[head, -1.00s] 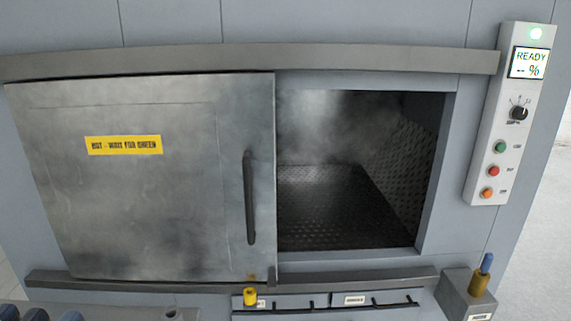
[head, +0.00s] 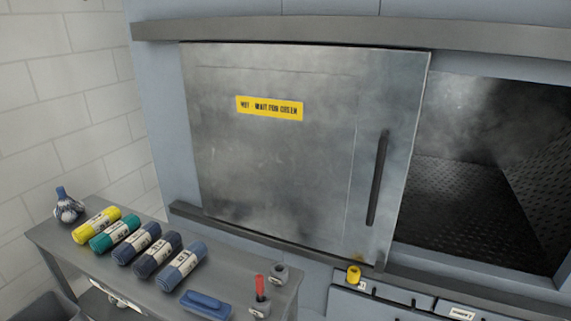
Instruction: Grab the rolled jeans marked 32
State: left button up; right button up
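Several rolled garments with white bands lie side by side on a grey table at the lower left of the head view. From left to right they are a yellow roll (head: 97,225), a teal roll (head: 115,235), a navy roll (head: 137,243), a dark slate roll (head: 157,255) and a blue roll (head: 182,267). The marks on their bands are too small to read, so I cannot tell which is 32. Neither of my grippers is in view.
Behind is the washer's sliding metal door (head: 290,160), with the dark chamber (head: 480,170) open at right.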

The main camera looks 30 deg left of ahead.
aim_at(121, 255)
jog(key=u, duration=1.85)
jog(key=i+j+u, duration=0.2)
jog(key=i+j, duration=0.15)
jog(key=j, duration=0.15)
